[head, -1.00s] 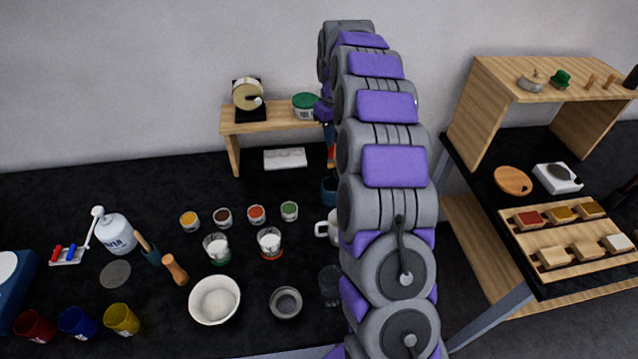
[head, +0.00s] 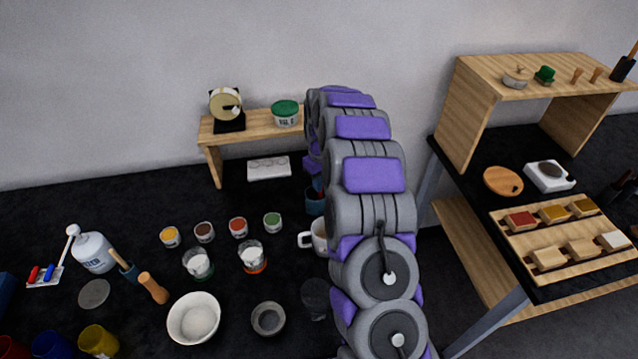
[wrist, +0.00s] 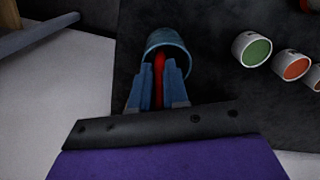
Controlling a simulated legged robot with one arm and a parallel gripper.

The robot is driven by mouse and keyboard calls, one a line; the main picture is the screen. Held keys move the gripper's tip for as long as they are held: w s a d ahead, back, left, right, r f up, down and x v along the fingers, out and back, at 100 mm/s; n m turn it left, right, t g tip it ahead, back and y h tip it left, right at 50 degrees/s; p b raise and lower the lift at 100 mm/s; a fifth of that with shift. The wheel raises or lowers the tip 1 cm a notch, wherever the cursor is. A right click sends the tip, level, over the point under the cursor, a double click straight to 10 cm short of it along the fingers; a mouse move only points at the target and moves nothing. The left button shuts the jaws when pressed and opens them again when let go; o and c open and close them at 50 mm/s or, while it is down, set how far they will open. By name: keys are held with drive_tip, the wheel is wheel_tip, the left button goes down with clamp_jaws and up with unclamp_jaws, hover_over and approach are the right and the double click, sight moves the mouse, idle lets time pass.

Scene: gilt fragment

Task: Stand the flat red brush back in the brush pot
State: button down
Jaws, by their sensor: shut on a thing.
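The brush pot (head: 314,204) is a blue cup on the black table, partly hidden behind my arm in the head view. In the wrist view the pot (wrist: 170,42) lies just past my fingertips, with its mouth towards me. My gripper (wrist: 159,75) is shut on the red brush (wrist: 159,66), a narrow red strip between the blue fingers. The brush's far end overlaps the pot's mouth; how deep it sits inside I cannot tell. In the head view my arm mostly hides my gripper and the brush.
A white mug (head: 318,238) stands close to the pot, by my arm. Several small paint pots, with a green one (head: 272,222) nearest, stand to the left. A wooden shelf (head: 255,126) with a green-lidded tub (head: 286,113) is behind. A white slab (head: 269,167) lies below it.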

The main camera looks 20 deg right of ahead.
drive_tip(key=c, duration=1.6)
unclamp_jaws()
drive_tip(key=shift+a, duration=1.05)
drive_tip(key=o, duration=0.4)
drive_tip(key=shift+a, duration=0.35)
drive_tip(key=shift+c, duration=0.2)
drive_tip(key=shift+o, duration=0.6)
drive_tip(key=shift+d, duration=1)
drive_tip(key=shift+d+r, duration=0.1)
drive_tip(key=shift+d, duration=0.15)
wheel_tip(320, 180, up, 12)
drive_tip(key=shift+w+a+f+p, duration=0.1)
drive_tip(key=shift+a+f+p, duration=0.05)
drive_tip(key=shift+p, duration=0.95)
drive_tip(key=s+a+r, duration=0.5)
drive_tip(key=s, duration=0.4)
drive_tip(key=s+a+r, duration=0.4)
drive_tip(key=s+a, duration=0.1)
drive_tip(key=s, duration=0.5)
drive_tip(key=s+a+f+m+g, duration=0.1)
drive_tip(key=s, duration=1.2)
drive_tip(key=s+a+f+m, duration=0.1)
drive_tip(key=s+a+m, duration=0.1)
drive_tip(key=s, duration=1.2)
drive_tip(key=shift+a+g, duration=0.3)
drive_tip(key=shift+g, duration=0.1)
